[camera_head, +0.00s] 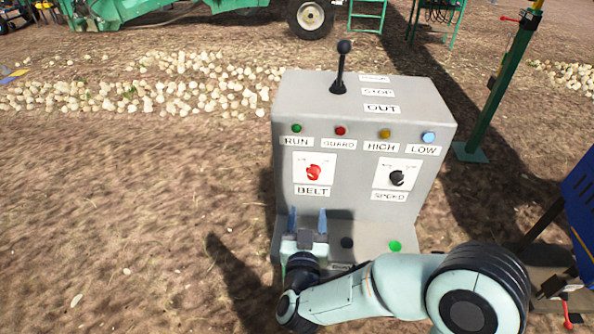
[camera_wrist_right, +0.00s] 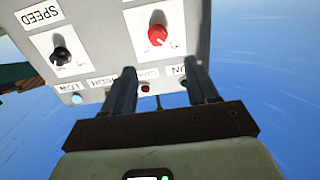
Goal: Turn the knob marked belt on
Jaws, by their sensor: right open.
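The red belt knob (camera_head: 314,172) sits on a white plate above the BELT label (camera_head: 313,190), on the left of the grey control box's front (camera_head: 345,202). It also shows in the upside-down right wrist view (camera_wrist_right: 157,36), beyond the fingers. My right gripper (camera_head: 307,217) is open and empty. In the head view its fingers point up, just below the BELT label and apart from the knob. Its two dark fingers also show in the right wrist view (camera_wrist_right: 162,80). My left gripper is in neither view.
The black speed knob (camera_head: 397,178) is right of the belt knob. Several lamps line the box's upper edge, and a black lever (camera_head: 341,68) stands on top. A black button (camera_head: 347,242) and a green button (camera_head: 395,246) sit low, near my right arm. Open soil lies left.

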